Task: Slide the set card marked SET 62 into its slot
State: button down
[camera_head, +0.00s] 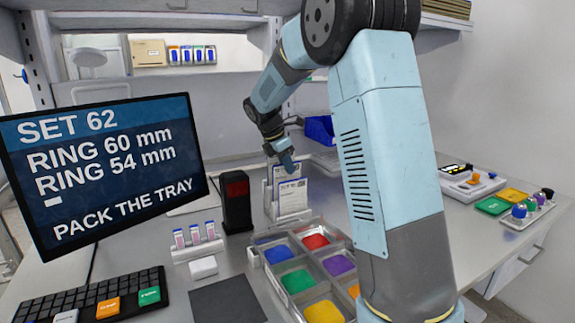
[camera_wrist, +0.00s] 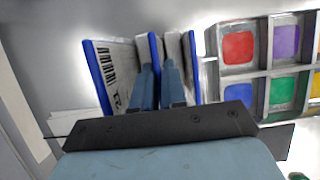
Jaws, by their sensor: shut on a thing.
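My gripper (camera_head: 285,163) points down over a pale card stand in the middle of the bench. The print is too small to read. In the wrist view, my gripper (camera_wrist: 159,68) has its two fingers close together on either side of a blue-edged card (camera_wrist: 155,48). A blue-edged card with a barcode (camera_wrist: 112,65) shows to the left of the fingers, and another blue edge (camera_wrist: 191,65) to the right. The card's lower edge and its slot are hidden.
The metal tray (camera_head: 262,262) with several coloured compartments lies in front of the stand. A black box with a red face (camera_head: 236,195) stands close to its left. A screen (camera_head: 105,165) reads SET 62. A small rack of vials (camera_head: 197,245) and a keyboard (camera_head: 85,300) are nearer.

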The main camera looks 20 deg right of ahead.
jog(key=c, duration=1.1)
grip_release()
jog(key=shift+o, duration=0.3)
jog(key=o, duration=0.5)
jog(key=shift+r, duration=4.45)
